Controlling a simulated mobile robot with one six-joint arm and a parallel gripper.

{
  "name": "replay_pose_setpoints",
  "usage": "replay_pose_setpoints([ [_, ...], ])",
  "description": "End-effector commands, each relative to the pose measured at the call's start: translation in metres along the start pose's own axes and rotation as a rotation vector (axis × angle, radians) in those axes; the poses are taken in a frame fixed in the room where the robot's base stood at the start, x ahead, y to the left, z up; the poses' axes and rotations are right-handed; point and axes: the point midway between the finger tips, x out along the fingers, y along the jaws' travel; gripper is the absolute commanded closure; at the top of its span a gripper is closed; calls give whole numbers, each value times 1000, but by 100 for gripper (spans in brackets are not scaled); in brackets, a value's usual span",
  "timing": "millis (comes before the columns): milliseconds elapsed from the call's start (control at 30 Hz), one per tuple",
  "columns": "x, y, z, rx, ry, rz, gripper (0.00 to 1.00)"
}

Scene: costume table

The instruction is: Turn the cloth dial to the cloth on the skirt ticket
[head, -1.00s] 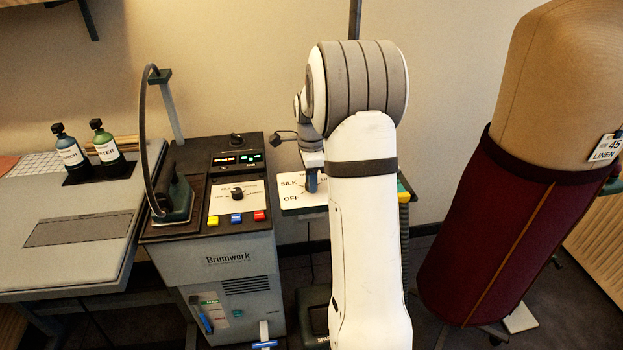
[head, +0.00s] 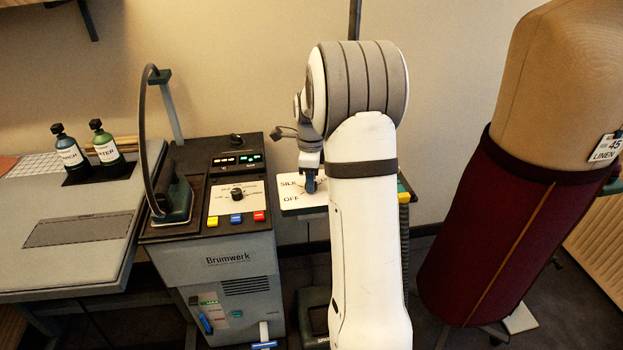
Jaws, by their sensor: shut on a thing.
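The dial plate (head: 291,202) is a white panel beside the ironing unit, with SILK and OFF legible on its left part. My gripper (head: 311,188) points down over the plate, shut on the cloth dial, which is mostly hidden by the fingers. The plate's right part, with any other cloth names, is hidden behind my arm. The dial's pointer cannot be made out. The skirt ticket (head: 606,149) hangs at the waist of the dark red skirt (head: 490,235) at the right and reads 45 and LINEN.
The Brumwerk ironing unit (head: 237,262) stands left of the plate, with its own black knob (head: 237,193), coloured buttons and an iron (head: 175,200). Two bottles (head: 105,145) stand on the pressing table (head: 60,250) at the far left. My arm fills the middle.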

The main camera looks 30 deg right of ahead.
Motion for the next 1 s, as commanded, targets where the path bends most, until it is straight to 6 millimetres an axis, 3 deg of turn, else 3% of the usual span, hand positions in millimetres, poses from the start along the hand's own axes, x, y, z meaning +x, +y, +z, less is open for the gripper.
replay_pose_setpoints([
  [67,0,0,0,1,0,0,93],
  [100,0,0,0,1,0,0,69],
  [367,0,0,0,0,0,0,48],
  [667,-4,0,0,-1,-1,-1,48],
  [1000,-58,0,0,0,-1,-3,48],
])
